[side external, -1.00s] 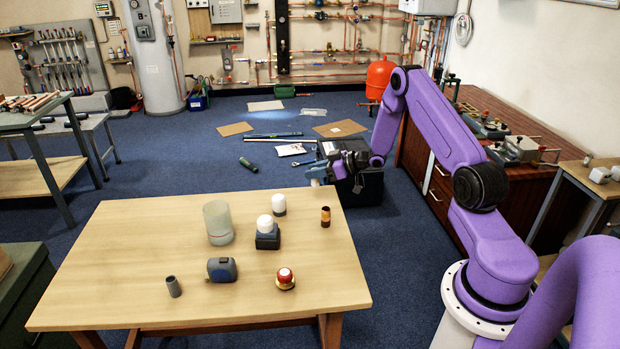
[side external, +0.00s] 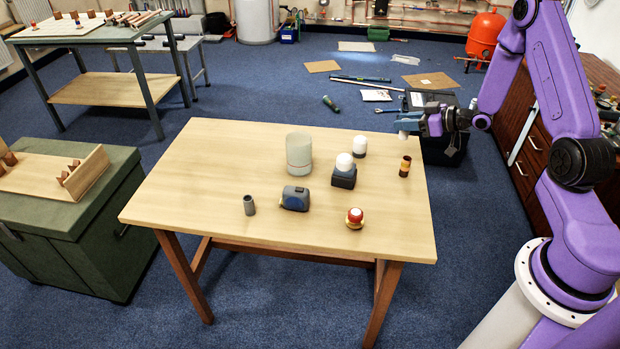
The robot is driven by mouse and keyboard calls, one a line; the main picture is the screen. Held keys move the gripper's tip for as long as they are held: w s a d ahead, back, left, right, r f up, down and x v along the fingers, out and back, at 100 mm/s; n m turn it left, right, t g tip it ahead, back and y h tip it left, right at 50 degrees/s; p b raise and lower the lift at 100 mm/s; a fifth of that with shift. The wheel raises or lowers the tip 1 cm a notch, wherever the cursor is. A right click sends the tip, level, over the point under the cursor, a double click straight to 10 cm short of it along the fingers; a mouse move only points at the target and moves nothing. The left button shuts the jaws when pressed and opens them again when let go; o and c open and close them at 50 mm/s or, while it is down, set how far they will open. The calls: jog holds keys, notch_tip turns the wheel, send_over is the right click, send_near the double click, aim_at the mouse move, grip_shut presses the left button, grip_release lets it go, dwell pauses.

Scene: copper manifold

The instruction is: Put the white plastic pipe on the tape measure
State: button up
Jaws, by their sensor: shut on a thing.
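The tape measure (side external: 295,198), blue and dark grey, stands near the middle of the wooden table. My gripper (side external: 407,130) is over the table's back right corner, to the right of and behind the tape measure. It is shut on a small white piece (side external: 403,135), which looks like the white plastic pipe; only its lower part shows below the fingers. The pipe is well apart from the tape measure. Nothing lies on top of the tape measure.
A frosted cylinder (side external: 299,154), a white-domed piece on a dark block (side external: 343,178), a white-topped cylinder (side external: 360,147), a brown cylinder (side external: 405,167), a grey pipe (side external: 249,205) and a red-topped fitting (side external: 355,218) stand on the table (side external: 200,180). Its left part is bare.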

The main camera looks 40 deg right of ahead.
jog(key=w+a, duration=0.2)
jog(key=a, duration=0.3)
jog(key=w+a, duration=0.2)
jog(key=a, duration=0.4)
jog(key=w+a+r, duration=0.1)
jog(key=w+a, duration=0.1)
jog(key=a, duration=0.3)
jog(key=shift+w+a, duration=0.4)
jog(key=a, duration=1.5)
send_over(296, 189)
jog(key=shift+a+f, duration=0.1)
jog(key=shift+f, duration=3.5)
jog(key=shift+f, duration=0.15)
jog(key=o, duration=1)
